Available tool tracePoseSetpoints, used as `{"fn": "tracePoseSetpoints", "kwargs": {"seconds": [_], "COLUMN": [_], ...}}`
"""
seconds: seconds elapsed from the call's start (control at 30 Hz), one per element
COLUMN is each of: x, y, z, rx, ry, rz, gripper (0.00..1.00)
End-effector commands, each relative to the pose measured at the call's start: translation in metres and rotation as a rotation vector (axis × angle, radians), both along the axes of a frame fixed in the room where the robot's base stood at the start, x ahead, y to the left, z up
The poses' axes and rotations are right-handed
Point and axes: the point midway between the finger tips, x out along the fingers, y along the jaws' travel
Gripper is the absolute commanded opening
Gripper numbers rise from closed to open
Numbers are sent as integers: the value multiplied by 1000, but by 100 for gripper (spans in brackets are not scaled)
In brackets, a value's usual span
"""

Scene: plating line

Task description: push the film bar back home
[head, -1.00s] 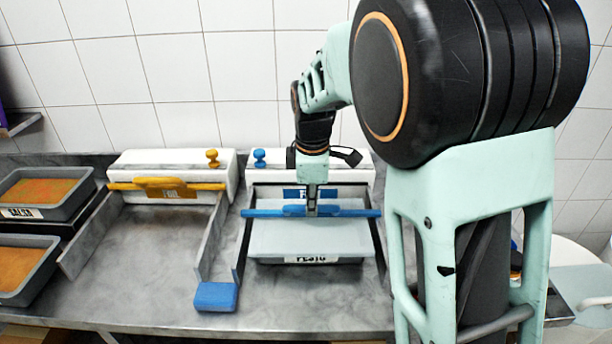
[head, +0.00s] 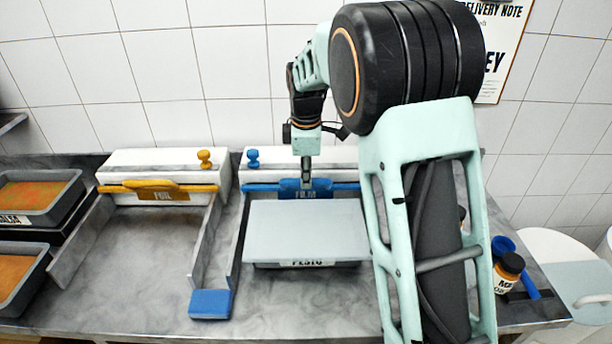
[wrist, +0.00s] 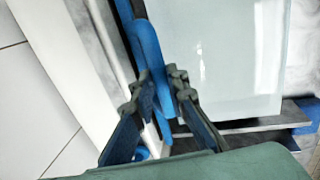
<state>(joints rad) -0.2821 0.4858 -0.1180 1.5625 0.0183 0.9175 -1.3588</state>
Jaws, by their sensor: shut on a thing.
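The blue film bar (head: 262,187) lies along the front of the white film dispenser (head: 270,170), close against it as far as I can see. My gripper (head: 306,183) points down and is shut on the bar's raised middle handle. In the wrist view, the two fingers of my gripper (wrist: 162,90) are on either side of the blue handle of the film bar (wrist: 150,48). A pale film sheet (head: 305,228) covers the pesto tray (head: 265,265) in front of the bar.
Left is the white foil dispenser (head: 150,164) with its yellow foil bar (head: 130,187). Two trays of orange food stand far left. A jar (head: 508,272) stands at right. The foil bay's counter is bare.

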Motion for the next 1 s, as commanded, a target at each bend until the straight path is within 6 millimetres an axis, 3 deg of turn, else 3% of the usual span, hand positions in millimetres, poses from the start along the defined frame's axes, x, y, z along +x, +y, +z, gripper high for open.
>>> {"fn": "tracePoseSetpoints", "kwargs": {"seconds": [0.17,0.57,1.0], "x": [5,1,-15], "y": [0,0,0], "z": [3,10,95], "rx": [1,1,1], "ry": [-15,-10,-14], "rz": [-1,-1,-1], "gripper": [31,32,32]}}
